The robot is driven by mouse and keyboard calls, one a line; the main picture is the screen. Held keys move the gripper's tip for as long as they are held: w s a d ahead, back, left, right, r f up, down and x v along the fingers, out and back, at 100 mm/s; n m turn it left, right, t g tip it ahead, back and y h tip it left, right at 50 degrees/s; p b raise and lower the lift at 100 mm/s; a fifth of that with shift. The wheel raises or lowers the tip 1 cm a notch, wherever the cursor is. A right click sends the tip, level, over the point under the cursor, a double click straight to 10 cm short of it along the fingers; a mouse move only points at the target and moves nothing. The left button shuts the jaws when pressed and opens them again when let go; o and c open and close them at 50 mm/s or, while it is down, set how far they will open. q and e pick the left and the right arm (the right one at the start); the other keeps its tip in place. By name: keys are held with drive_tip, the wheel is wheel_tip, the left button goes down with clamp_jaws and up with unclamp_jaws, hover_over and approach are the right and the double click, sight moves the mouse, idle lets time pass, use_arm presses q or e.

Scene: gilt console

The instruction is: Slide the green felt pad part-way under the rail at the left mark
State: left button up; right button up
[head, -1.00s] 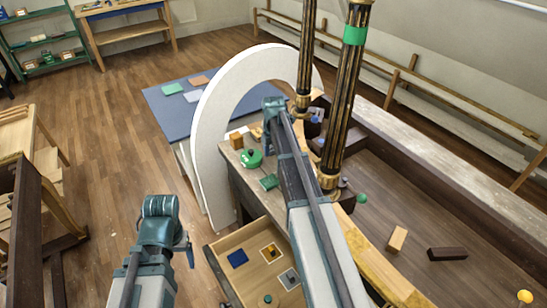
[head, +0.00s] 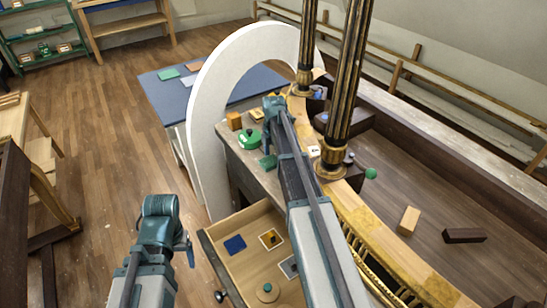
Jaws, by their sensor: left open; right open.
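A flat green pad (head: 168,74) lies on the blue tabletop (head: 225,94) beyond the white arch; I take it for the felt pad. A smaller green piece (head: 268,162) lies on the console top beside my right arm. My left gripper (head: 160,207) is over the floor left of the drawer, open and far from both. My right gripper (head: 274,104) is over the console's far part, open, holding nothing that I can see; its fingertips are hard to make out. A gilt rail (head: 362,244) runs along the console's curved edge, partly behind my arm. I cannot make out the left mark.
The white arch (head: 207,112) and two dark fluted columns (head: 345,85) stand close to my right arm. An open drawer (head: 236,222) holds small pieces.

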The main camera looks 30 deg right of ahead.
drive_tip(key=shift+c, duration=0.2)
drive_tip(key=c, duration=1.2)
